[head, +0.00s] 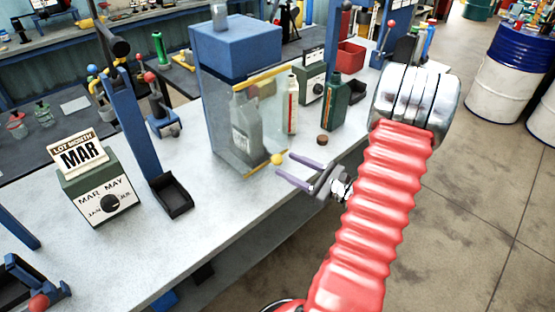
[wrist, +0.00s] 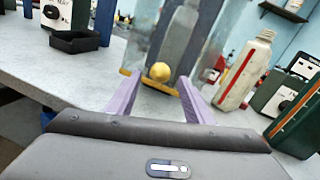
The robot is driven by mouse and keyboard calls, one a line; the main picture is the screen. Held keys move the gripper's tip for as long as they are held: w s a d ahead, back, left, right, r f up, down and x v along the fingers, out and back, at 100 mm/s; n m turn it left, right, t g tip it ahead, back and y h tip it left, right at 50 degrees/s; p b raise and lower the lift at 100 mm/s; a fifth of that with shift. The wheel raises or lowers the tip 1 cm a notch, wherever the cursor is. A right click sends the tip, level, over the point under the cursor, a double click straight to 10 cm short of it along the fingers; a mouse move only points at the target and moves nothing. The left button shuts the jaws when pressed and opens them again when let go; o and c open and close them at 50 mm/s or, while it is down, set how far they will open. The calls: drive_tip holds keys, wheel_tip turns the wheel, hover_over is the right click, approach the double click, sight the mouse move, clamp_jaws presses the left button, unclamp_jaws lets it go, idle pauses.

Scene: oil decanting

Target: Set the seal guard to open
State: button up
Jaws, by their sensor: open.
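The seal guard is a clear panel (head: 265,115) on the front of a blue-topped cabinet (head: 235,42), with yellow strips along its top and bottom edges. It hangs down over the front, and a grey bottle (head: 246,130) shows behind it. A yellow ball knob (head: 277,159) sits at its lower edge, and also shows in the wrist view (wrist: 160,71). My gripper (head: 283,164) is open, with purple fingers just in front of the guard. In the wrist view the knob appears between the fingertips (wrist: 158,76). Whether they touch it I cannot tell.
A white bottle (head: 291,104), a green bottle (head: 333,102) and a brown cap (head: 322,140) stand right of the cabinet. A blue post with a black tray (head: 172,197) and a month-dial box (head: 105,195) are to the left. The bench front is clear.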

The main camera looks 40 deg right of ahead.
sight(277, 160)
drive_tip(key=shift+x, duration=2.85)
clamp_jaws()
drive_tip(key=shift+d, duration=0.1)
